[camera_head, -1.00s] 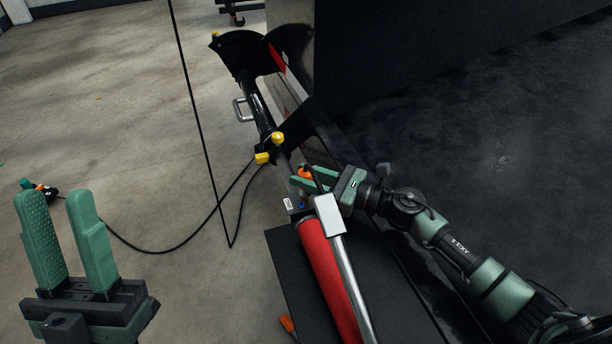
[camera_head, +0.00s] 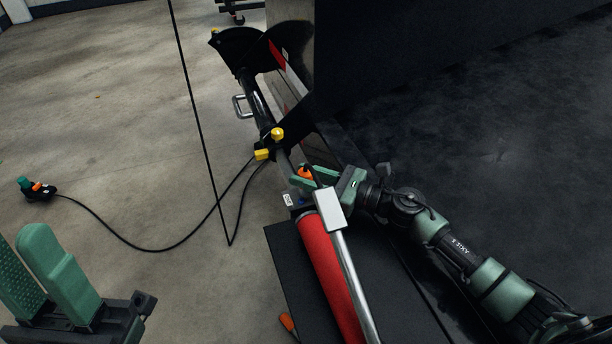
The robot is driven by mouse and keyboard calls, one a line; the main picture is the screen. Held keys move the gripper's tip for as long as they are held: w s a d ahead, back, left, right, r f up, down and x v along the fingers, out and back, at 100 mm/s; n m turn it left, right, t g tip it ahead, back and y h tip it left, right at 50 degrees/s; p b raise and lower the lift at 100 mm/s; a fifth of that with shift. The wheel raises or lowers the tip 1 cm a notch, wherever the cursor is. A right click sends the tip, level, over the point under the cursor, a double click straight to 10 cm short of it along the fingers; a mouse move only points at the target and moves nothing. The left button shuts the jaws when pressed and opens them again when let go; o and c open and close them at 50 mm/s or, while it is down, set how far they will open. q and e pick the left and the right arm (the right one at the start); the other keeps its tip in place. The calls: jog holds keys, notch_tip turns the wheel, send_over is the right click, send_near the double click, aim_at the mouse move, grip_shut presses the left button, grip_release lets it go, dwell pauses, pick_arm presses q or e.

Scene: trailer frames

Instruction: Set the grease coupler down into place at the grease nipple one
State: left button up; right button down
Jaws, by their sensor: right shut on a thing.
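My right gripper (camera_head: 318,182) is at the middle of the head view, by the machine's bar and just above the head of the red grease gun. It is shut on a small orange part (camera_head: 305,173), which looks like the grease coupler. The fingers hide part of it. I cannot make out the grease nipple, nor tell whether the coupler touches anything. My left gripper (camera_head: 40,270) is at the lower left, open and empty, with its two green fingers apart. It is far from the coupler and partly cut off by the frame.
A red grease gun (camera_head: 329,275) with a silver lever lies on a black surface (camera_head: 283,265). A black cable crosses the floor to a small green and orange device (camera_head: 38,189). The left floor is mostly clear.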

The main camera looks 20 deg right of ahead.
jog(key=c, duration=1)
grip_release()
